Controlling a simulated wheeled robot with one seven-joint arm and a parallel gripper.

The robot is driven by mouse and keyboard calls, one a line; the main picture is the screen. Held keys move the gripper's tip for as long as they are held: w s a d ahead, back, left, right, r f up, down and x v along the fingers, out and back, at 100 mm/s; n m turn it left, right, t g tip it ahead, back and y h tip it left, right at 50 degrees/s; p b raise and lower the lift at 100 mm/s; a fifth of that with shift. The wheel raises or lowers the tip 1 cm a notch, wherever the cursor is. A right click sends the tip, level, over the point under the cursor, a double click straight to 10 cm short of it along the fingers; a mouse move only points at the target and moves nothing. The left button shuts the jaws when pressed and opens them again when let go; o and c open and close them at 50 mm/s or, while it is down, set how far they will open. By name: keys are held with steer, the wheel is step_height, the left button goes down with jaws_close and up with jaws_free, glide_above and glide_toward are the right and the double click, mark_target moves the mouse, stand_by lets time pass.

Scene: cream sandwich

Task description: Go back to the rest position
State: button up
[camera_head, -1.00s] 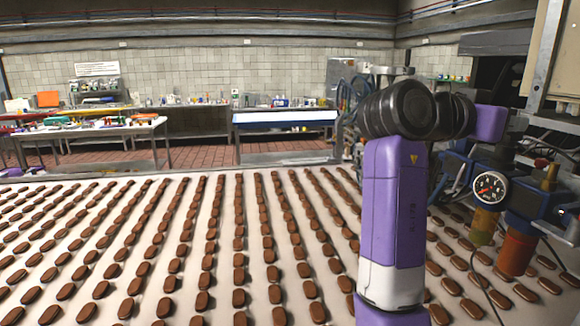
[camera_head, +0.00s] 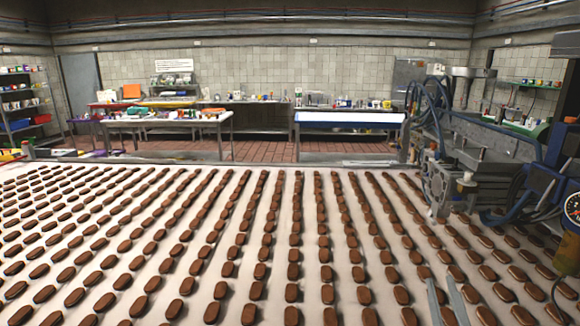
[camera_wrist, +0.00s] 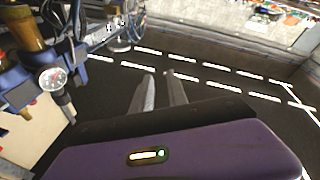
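My gripper (camera_wrist: 159,74) is in the wrist view with its two grey fingers apart and nothing between them. A purple body (camera_wrist: 180,150) of mine fills the lower part of that view. The rest of my arm is out of the head view.
Brown biscuits (camera_head: 293,271) lie in rows on a pale conveyor (camera_head: 110,292). A machine with blue hoses (camera_head: 440,165) and a gauge (camera_head: 573,208) stands at the right; the gauge also shows in the wrist view (camera_wrist: 52,79). Tables (camera_head: 350,118) stand at the back.

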steer(key=s+a+f+g+y, duration=0.1)
steer(key=s+f, duration=0.4)
steer(key=s, duration=0.7)
steer(key=s+a+f+m+g+y, duration=0.1)
steer(key=s+f, duration=0.4)
steer(key=s, duration=0.7)
steer(key=s+a+f+m+g+y, duration=0.1)
steer(key=s+f, duration=0.5)
steer(key=s, duration=0.7)
steer(key=a+g+y, duration=0.1)
steer(key=a+g, duration=0.1)
steer(key=a, duration=0.1)
steer(key=shift+g+b, duration=0.3)
steer(key=shift+b, duration=0.05)
